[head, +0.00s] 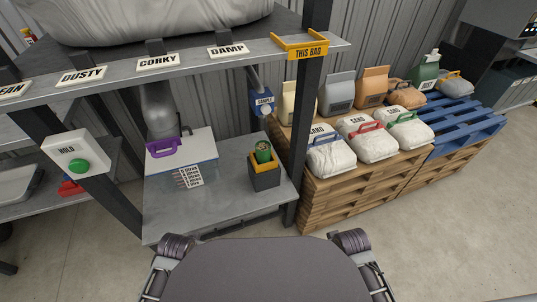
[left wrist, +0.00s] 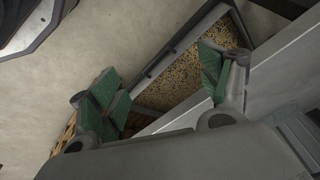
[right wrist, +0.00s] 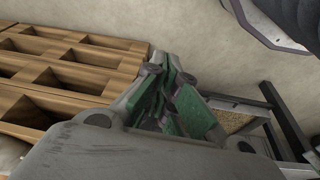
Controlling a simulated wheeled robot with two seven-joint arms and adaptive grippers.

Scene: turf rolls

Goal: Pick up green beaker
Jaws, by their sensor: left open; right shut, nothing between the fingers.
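A small green container (head: 263,152), which looks like the green beaker, stands in a dark box with a yellow rim (head: 265,182) on the lower grey shelf (head: 226,212). Its lower part is hidden by the box. My left gripper (left wrist: 160,92) is open and empty in the left wrist view, with green pads apart above the floor and a shelf-like frame. My right gripper (right wrist: 181,95) is shut with nothing between its fingers in the right wrist view. Neither gripper shows in the head view, and neither wrist view shows the green container.
A white-topped blue box (head: 182,160) with a purple handle (head: 167,148) stands left of the dark box. A dark post (head: 307,110) rises at the shelf's right. An upper shelf (head: 120,75) overhangs. Wooden pallets (head: 345,195) with several bags stand right. The floor in front is clear.

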